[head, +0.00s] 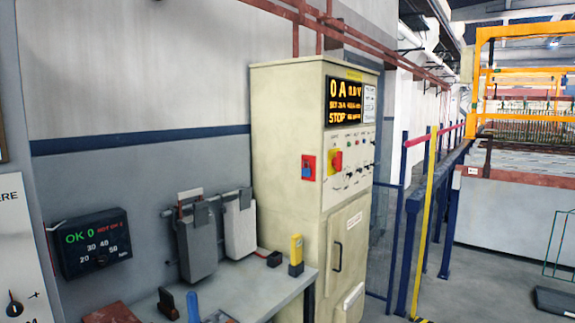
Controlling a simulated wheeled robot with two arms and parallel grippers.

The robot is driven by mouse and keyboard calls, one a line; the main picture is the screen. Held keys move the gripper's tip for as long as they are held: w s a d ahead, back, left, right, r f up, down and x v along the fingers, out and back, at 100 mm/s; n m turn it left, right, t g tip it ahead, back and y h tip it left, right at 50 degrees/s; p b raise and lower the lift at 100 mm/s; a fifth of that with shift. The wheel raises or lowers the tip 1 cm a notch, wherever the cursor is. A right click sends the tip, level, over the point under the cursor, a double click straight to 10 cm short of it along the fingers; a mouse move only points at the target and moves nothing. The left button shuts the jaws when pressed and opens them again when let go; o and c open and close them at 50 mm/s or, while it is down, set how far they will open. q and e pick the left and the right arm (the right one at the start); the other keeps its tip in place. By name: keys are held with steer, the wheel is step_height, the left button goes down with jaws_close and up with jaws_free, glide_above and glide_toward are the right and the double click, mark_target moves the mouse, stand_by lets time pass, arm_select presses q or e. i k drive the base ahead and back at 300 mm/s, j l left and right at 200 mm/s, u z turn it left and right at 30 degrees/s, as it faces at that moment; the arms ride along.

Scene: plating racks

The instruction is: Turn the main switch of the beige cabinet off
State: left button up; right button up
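The beige cabinet (285,130) stands in the middle of the head view, behind the right end of a grey bench. A red knob on a yellow plate, which looks like the main switch (336,161), is on its front below the display. The knob is too small to tell its position surely. The lit display (346,103) shows 0 A, a small volt reading and STOP in orange. A red plate with a blue part (309,168) is on the cabinet's left side face. Neither of my grippers is in view.
The grey bench (270,296) holds a yellow device (296,254) and several small items. Blue railings (408,220) with a yellow post stand right of the cabinet. Grey floor shows farther right.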

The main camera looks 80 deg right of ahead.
mark_target(337, 162)
steer(key=z, duration=3)
steer(key=i+l, duration=0.25)
steer(key=i, duration=0.2)
steer(key=i+l+u, duration=0.1)
steer(key=i+l, duration=0.15)
steer(key=i, duration=0.2)
steer(key=i+l, duration=0.3)
steer(key=i, duration=0.15)
